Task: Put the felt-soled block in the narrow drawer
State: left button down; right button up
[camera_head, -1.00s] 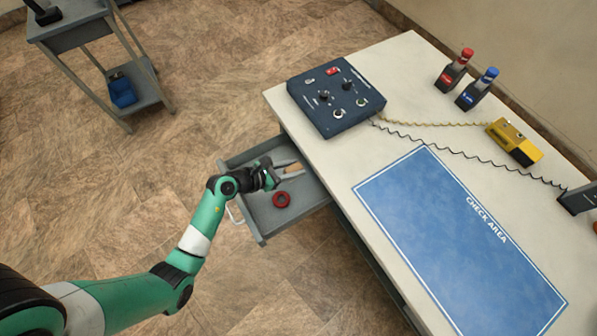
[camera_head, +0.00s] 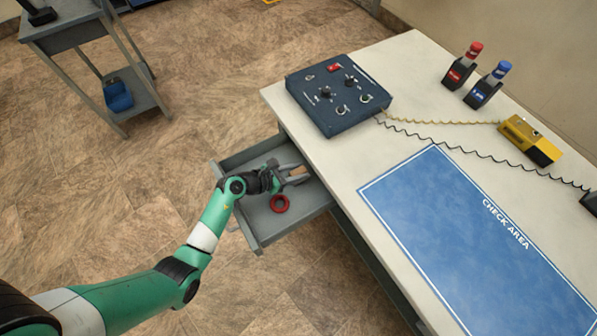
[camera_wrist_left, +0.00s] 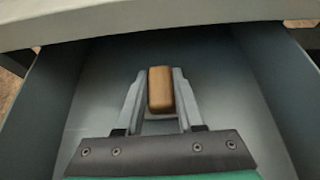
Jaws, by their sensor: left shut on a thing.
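The wooden-brown block (camera_wrist_left: 160,90) is between the two fingers of my left gripper (camera_wrist_left: 160,95), which is shut on it inside the open drawer. In the head view the block (camera_head: 297,171) shows at the fingertips of my left gripper (camera_head: 291,172), near the drawer's inner end by the table. The grey drawer (camera_head: 262,242) is pulled out from under the table. Whether the block touches the drawer floor cannot be told, and its underside is hidden. My right gripper is not in view.
The white table (camera_head: 400,130) overhangs the drawer's inner end and carries a blue control box (camera_head: 338,100), a yellow device (camera_head: 530,140) and red-topped and blue-topped holders. A grey cart (camera_head: 75,38) stands at upper left.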

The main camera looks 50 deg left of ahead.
pick_arm(q)
jog(key=c, duration=0.5)
grip_release()
jog(key=shift+f, duration=0.1)
jog(key=shift+s+r, duration=0.15)
jog(key=shift+r, duration=0.15)
jog(key=p+v, duration=0.5)
jog(key=v, duration=0.5)
jog(key=shift+s+a+r+p, duration=0.1)
jog(key=shift+s+r+p, duration=0.1)
jog(key=shift+p, duration=0.1)
jog(key=shift+s+r, duration=0.15)
jog(key=shift+s, duration=0.4)
